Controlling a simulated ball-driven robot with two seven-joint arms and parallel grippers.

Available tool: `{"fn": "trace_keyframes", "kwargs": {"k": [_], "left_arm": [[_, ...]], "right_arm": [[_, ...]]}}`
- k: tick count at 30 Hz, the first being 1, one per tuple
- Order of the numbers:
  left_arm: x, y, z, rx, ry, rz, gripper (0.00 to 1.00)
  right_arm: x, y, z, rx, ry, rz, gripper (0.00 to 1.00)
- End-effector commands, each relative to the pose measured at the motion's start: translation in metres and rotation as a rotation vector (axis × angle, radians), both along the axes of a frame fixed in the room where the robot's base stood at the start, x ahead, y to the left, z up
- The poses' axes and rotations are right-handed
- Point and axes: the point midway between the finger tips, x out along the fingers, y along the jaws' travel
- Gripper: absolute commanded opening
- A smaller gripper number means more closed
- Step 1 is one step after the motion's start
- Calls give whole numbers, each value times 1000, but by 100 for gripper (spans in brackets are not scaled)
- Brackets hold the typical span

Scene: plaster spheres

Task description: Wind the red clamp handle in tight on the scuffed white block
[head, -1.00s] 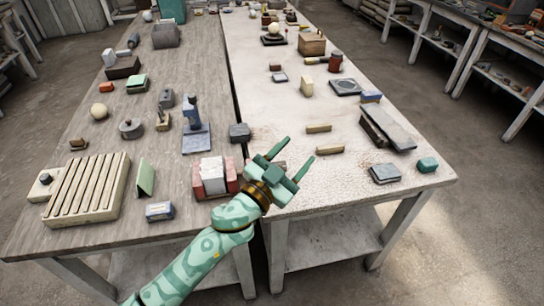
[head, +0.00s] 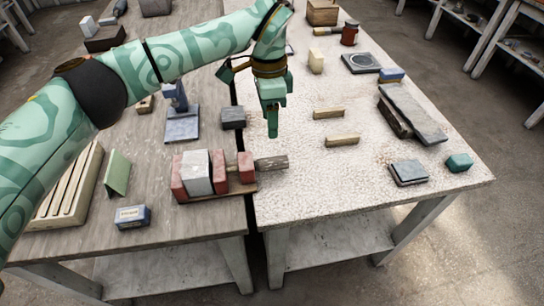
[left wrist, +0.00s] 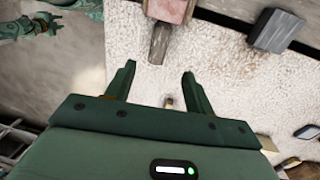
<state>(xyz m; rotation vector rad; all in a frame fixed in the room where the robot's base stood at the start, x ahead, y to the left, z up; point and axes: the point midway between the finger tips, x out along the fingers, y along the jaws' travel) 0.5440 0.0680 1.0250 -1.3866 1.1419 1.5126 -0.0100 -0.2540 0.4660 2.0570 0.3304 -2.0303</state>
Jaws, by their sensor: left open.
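The scuffed white block (head: 198,172) stands in a clamp between a red jaw (head: 178,182) on its left and a red jaw (head: 219,170) on its right. I cannot tell if a thin gap remains at the right jaw. A red end block (head: 246,168) stands further right. From it a grey-brown handle (head: 271,163) sticks out to the right; it looks greyish, not red. My left gripper (head: 272,128) points down above and behind the handle. In the left wrist view the left gripper (left wrist: 158,78) is open and empty, with the handle (left wrist: 159,43) just beyond its fingertips.
A dark grey block (head: 233,117) stands behind the clamp. A blue stand (head: 181,122) and a small blue box (head: 132,217) are to the left. Two wooden bars (head: 342,139) lie to the right. Teal parts of mine show in the left wrist view's upper left.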

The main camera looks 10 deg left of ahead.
Motion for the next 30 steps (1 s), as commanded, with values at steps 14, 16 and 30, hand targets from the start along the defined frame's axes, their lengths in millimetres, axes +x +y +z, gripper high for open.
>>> {"fn": "trace_keyframes", "kwargs": {"k": [14, 16, 30], "left_arm": [[-13, -5, -111, -5, 5, -5, 53], [-14, -5, -117, -5, 3, -6, 53], [-14, -5, -123, -5, 1, -6, 31]], "right_arm": [[-4, 3, -25, 4, 13, -1, 36], [-4, 3, -26, 5, 14, -1, 36], [-3, 3, -27, 4, 13, -1, 36]]}}
